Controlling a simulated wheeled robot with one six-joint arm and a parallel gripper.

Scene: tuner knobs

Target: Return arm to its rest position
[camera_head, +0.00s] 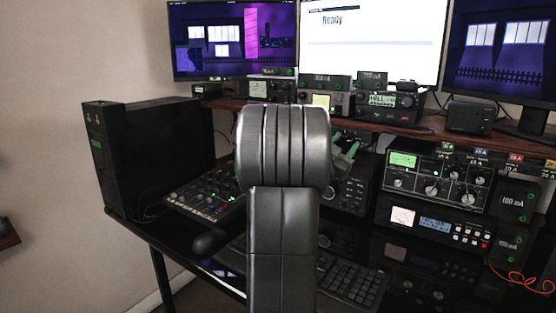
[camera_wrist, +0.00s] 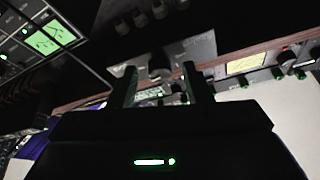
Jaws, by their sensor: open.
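My arm rises up the middle of the head view and hides much of the desk behind it. My gripper (camera_wrist: 160,85) shows in the wrist view with its two dark fingers apart and nothing seen between them. A silver panel with a dark knob (camera_wrist: 160,67) lies beyond the fingertips; I cannot tell the gap between them. In the head view the gripper is mostly hidden behind the arm. A radio tuner with a green display and several knobs (camera_head: 433,179) stands on the desk to the right of the arm.
A black computer tower (camera_head: 155,150) and a mixer panel (camera_head: 203,194) are left of the arm. A wooden shelf (camera_head: 440,130) carries small devices below several monitors (camera_head: 366,42). A keyboard (camera_head: 350,282) lies low in front. Open floor and wall are at far left.

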